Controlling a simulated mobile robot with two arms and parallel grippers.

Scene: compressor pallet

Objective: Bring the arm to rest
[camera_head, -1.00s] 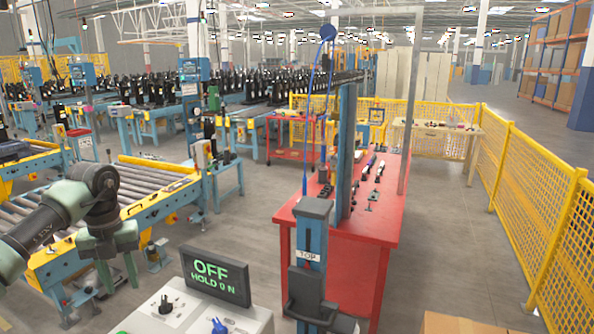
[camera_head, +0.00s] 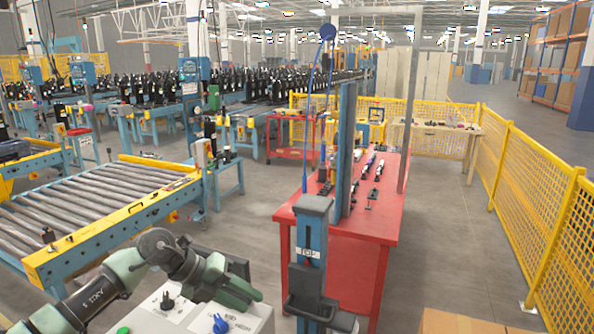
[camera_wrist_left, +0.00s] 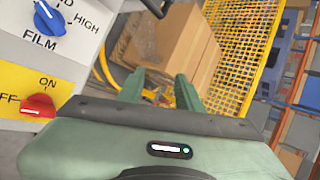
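My left arm reaches in from the lower left in the head view. Its green gripper (camera_head: 238,292) is above the light control box (camera_head: 145,322) at the bottom. In the left wrist view the two green fingers (camera_wrist_left: 160,92) stand apart with nothing between them, so the gripper is open. The control box also shows close on the left in the wrist view (camera_wrist_left: 95,60), with a blue FILM knob (camera_wrist_left: 48,20) and a red ON/OFF knob (camera_wrist_left: 38,106). The arm and gripper hide most of the box's display in the head view. My right gripper is not in view.
A blue post (camera_head: 311,245) stands right of the gripper, before a red table (camera_head: 350,232). A roller conveyor (camera_head: 95,205) lies at left. A yellow fence (camera_head: 530,190) runs along the right. Cardboard boxes (camera_wrist_left: 178,45) show ahead in the wrist view. Grey floor is open between.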

